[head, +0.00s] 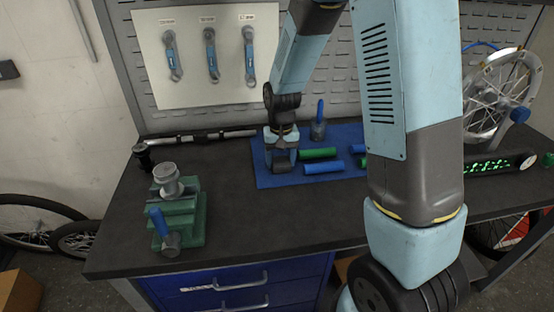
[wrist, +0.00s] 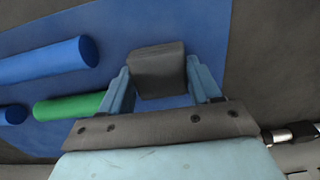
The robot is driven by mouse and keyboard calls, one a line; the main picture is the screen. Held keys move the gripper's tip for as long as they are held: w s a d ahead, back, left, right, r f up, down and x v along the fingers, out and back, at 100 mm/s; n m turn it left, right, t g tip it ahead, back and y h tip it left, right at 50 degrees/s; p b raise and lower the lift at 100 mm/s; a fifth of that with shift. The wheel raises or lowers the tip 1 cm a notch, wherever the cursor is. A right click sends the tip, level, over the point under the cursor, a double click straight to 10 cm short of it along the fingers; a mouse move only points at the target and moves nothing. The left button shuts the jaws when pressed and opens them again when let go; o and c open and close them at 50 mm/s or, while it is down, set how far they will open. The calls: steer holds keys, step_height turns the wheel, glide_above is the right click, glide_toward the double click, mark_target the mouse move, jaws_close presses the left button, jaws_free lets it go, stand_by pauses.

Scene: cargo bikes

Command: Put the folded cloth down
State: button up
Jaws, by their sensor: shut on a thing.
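The folded cloth (wrist: 158,70) is a small dark grey block. In the wrist view it sits between the two light-blue fingers of my gripper (wrist: 158,80), which is shut on it. In the head view my gripper (head: 282,150) is over the left part of the blue mat (head: 262,180), and the cloth (head: 283,167) shows small and dark below it. I cannot tell whether the cloth touches the mat.
Blue and green cylinders (head: 320,154) lie on the mat to the right of my gripper. A blue-handled tool (head: 319,122) stands behind them. A green vise (head: 178,215) stands at the bench's left. The dark bench top (head: 245,215) is clear in front of the mat.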

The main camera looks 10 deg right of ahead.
mark_target(281, 161)
steer(key=o, duration=1.2)
step_height(281, 161, up, 11)
steer(key=s+d+r+t, duration=0.3)
steer(key=s+d+r, duration=0.5)
steer(key=s+r, duration=0.3)
steer(key=s+d+r+t, duration=0.2)
steer(key=s+r, duration=0.3)
steer(key=s, duration=0.6)
steer(key=shift+s+d+r+t, duration=0.25)
steer(key=shift+d+t, duration=0.05)
steer(key=shift+d, duration=0.4)
